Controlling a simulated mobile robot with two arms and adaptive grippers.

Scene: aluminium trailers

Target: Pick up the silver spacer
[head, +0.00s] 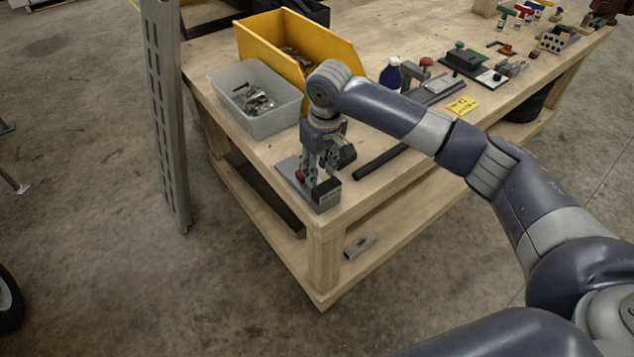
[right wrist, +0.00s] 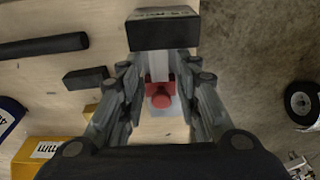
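My right gripper (head: 321,170) points down over the near corner of the workbench. Its fingers stand apart in the right wrist view (right wrist: 160,85), with a red knob (right wrist: 161,97) on a silver bar (right wrist: 160,66) showing between them. A dark block with a pale label (right wrist: 163,29) is at the bar's far end; it also shows in the head view (head: 325,194). I cannot tell whether the fingers touch any of this. A grey metal piece with a hole (head: 359,246) lies on the lower shelf; I cannot tell which piece is the silver spacer. My left gripper is not in view.
A grey bin (head: 226,109) and a yellow bin (head: 262,40) with metal parts stand behind the gripper. A black bar (head: 381,162) lies to its right. A slotted metal upright (head: 165,110) stands left of the bench (head: 400,187). Tools fill the far end.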

